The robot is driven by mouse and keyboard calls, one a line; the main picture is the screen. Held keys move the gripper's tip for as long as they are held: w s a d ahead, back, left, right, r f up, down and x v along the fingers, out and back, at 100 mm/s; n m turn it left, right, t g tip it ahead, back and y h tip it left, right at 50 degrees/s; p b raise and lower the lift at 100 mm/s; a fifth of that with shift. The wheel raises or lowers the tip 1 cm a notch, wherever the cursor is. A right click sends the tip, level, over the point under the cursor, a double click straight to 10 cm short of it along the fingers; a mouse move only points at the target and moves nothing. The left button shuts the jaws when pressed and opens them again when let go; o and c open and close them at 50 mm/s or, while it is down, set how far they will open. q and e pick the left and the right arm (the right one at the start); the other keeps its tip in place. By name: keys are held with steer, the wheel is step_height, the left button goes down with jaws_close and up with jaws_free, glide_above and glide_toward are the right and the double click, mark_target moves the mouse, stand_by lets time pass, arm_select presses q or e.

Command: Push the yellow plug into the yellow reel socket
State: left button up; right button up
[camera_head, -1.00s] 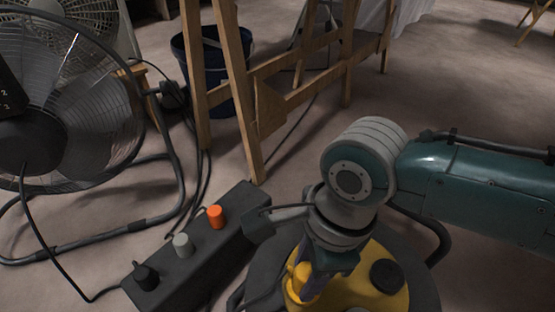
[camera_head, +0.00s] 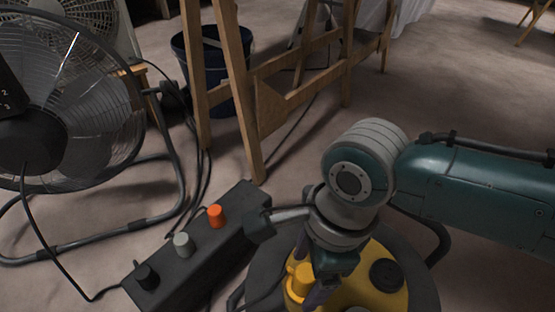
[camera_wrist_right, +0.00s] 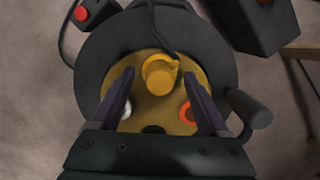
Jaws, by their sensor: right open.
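The yellow plug (camera_head: 299,280) stands on the yellow face of the cable reel (camera_head: 350,284), near its left edge. In the right wrist view the plug (camera_wrist_right: 158,76) is at the far part of the yellow face (camera_wrist_right: 150,116), with a dark cord leading away from it. The socket is hidden under the plug, and I cannot tell how deep the plug sits. My right gripper (camera_head: 309,274) is over the reel with its fingers apart, one on each side of the plug. In the wrist view a gap shows between each finger and the plug. My left gripper is not in view.
A black power strip (camera_head: 215,251) with orange (camera_head: 216,216), grey (camera_head: 183,244) and black plugs lies left of the reel. A floor fan (camera_head: 70,110) stands at the left. A wooden trestle (camera_head: 240,80) and a dark bucket (camera_head: 215,70) are behind.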

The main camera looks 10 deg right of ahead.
steer(key=r+p, duration=0.2)
steer(key=r, duration=0.1)
steer(key=d+r+p, duration=0.1)
steer(key=r+p, duration=0.4)
steer(key=r, duration=0.1)
steer(key=shift+s+d+r+p, duration=0.1)
steer(key=shift+d+r+p, duration=0.1)
steer(key=shift+p, duration=0.2)
